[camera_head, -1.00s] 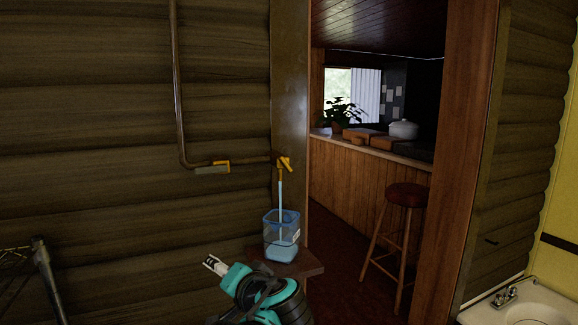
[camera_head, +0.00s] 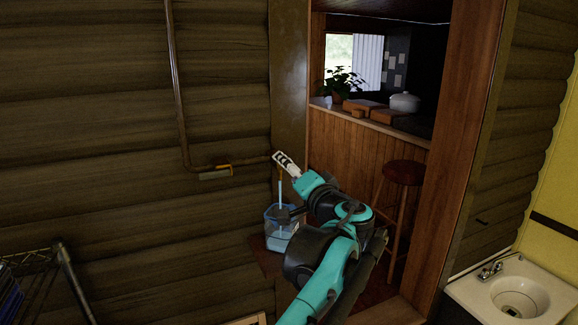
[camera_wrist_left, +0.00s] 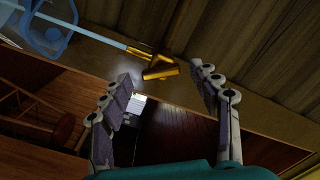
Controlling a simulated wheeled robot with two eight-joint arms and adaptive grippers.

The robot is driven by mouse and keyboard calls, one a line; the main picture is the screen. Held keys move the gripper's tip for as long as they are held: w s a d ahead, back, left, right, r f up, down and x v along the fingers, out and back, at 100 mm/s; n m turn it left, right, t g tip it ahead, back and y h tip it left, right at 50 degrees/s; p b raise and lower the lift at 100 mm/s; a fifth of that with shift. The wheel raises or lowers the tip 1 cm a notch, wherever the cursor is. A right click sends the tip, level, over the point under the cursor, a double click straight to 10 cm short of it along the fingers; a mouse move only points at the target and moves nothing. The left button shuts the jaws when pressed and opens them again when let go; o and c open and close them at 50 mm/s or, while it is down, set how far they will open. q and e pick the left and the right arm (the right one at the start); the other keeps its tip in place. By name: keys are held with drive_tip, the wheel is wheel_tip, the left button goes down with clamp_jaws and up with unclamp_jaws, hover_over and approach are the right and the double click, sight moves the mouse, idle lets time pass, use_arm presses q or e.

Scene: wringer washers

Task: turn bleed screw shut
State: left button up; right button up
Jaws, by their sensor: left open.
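The brass bleed screw (camera_wrist_left: 158,70) sits at the end of the wall pipe (camera_head: 176,90). In the head view my gripper covers it. A pale blue stream (camera_head: 281,194) runs from it down into the clear blue container (camera_head: 277,240), which holds some liquid. My left gripper (camera_head: 281,157) is up at the pipe's end. In the left wrist view my gripper (camera_wrist_left: 160,72) is open, with the brass screw in line with the gap between the fingertips. I cannot tell whether the fingers reach it. My right gripper is not in view.
A small wooden shelf (camera_head: 262,262) holds the container. A pipe fitting (camera_head: 216,171) is left of the screw. A stool (camera_head: 404,173) and a counter (camera_head: 340,150) are beyond the doorway. A sink (camera_head: 515,294) is at lower right, a wire rack (camera_head: 30,262) at lower left.

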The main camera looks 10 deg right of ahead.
use_arm(q)
drive_tip(key=shift+w+a, duration=0.15)
drive_tip(key=shift+w, duration=0.15)
drive_tip(key=c, duration=1.2)
drive_tip(key=shift+o, duration=0.2)
drive_tip(key=shift+m, duration=3.6)
